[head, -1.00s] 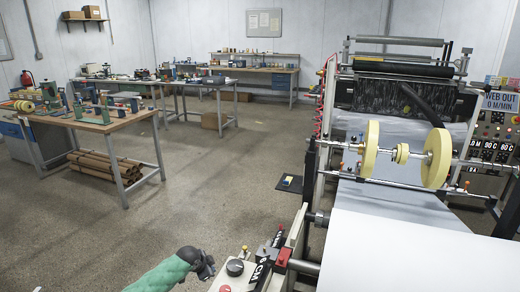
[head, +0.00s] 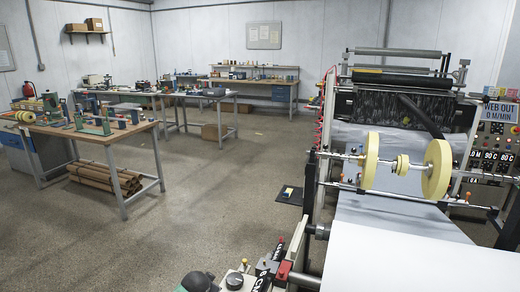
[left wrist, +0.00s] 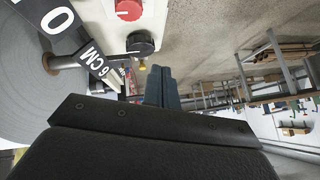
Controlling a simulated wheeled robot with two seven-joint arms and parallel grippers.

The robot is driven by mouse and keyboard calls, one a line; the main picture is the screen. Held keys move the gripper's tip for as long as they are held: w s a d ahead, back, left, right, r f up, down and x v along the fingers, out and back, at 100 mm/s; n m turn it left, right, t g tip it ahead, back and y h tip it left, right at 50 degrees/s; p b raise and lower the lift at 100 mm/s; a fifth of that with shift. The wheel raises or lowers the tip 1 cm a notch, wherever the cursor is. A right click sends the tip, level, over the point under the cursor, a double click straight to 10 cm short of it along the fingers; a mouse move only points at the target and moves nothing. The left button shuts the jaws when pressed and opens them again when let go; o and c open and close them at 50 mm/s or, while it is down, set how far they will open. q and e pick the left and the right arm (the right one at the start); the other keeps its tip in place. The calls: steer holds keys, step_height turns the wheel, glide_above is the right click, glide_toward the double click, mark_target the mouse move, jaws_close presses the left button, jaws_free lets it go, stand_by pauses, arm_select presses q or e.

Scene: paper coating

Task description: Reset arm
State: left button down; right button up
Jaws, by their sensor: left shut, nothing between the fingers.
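My left gripper (left wrist: 162,88) shows in the left wrist view with its dark fingers together and nothing visible between them. In the head view only a small part of my left arm (head: 198,283) shows at the bottom edge, beside the machine's control box, and its fingers cannot be made out there. In the left wrist view a black knob (left wrist: 140,43) and a red knob (left wrist: 129,9) lie beyond the fingertips, apart from them. My right gripper is not in view.
The coating machine fills the right side, with cream rolls (head: 371,160) on a shaft and a white web (head: 410,255) in front. A workbench (head: 95,138) with tools stands at left, over brown paper rolls (head: 104,178).

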arm_select(q)
steer(key=s+f+n+g, duration=0.1)
steer(key=s+f+g, duration=0.1)
steer(key=s+f, duration=0.7)
steer(key=s+d+f+n+g, duration=0.1)
steer(key=s+f, duration=0.9)
steer(key=s, duration=1.4)
steer(key=s+d+f+n+g, duration=0.1)
steer(key=s+f+n+g, duration=0.1)
steer(key=s+f, duration=0.7)
steer(key=s+g, duration=0.1)
steer(key=s, duration=0.6)
steer(key=shift+s+f+g, duration=0.3)
steer(key=shift+s+f, duration=0.05)
steer(key=shift+s, duration=0.05)
steer(key=shift+w, duration=0.1)
